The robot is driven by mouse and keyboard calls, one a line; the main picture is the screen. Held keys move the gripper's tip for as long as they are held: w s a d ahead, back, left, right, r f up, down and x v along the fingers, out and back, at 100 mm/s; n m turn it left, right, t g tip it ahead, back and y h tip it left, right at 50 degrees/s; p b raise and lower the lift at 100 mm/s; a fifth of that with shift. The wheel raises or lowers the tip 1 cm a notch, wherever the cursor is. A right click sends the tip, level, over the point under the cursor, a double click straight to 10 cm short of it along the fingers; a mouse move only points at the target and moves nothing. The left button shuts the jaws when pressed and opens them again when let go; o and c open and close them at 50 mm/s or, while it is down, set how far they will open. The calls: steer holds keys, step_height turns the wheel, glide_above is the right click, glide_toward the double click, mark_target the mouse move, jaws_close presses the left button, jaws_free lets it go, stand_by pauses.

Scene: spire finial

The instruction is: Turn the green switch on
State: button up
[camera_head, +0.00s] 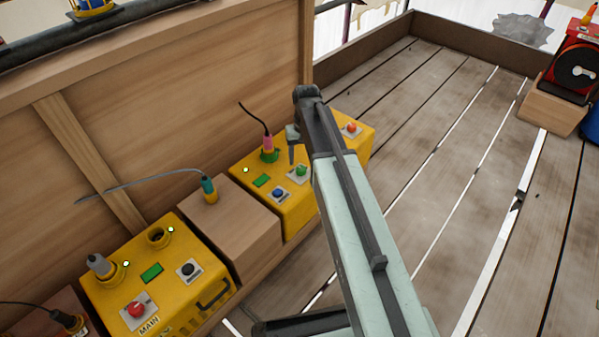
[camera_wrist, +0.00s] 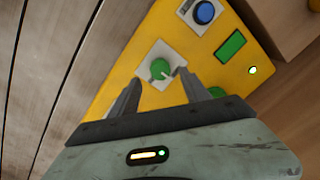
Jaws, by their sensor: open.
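The green switch (camera_head: 301,170) is a round knob on a pale plate on top of the far yellow box (camera_head: 247,190). In the wrist view the green switch (camera_wrist: 160,69) shows a light pointer mark at its lower right. My gripper (camera_head: 292,150) is over the far yellow box, and its arm crosses in front of the box's right part. In the wrist view my gripper (camera_wrist: 165,85) is open, with one finger on each side of the switch in the picture. I cannot tell whether the fingers touch it.
A nearer yellow box (camera_head: 170,300) stands at lower left. The plank floor (camera_head: 440,130) at right is mostly clear.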

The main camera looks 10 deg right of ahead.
mark_target(301, 168)
step_height(301, 168, down, 5)
steer(key=b, duration=0.3)
steer(key=shift+a+r, duration=0.1)
steer(key=shift+r, duration=0.15)
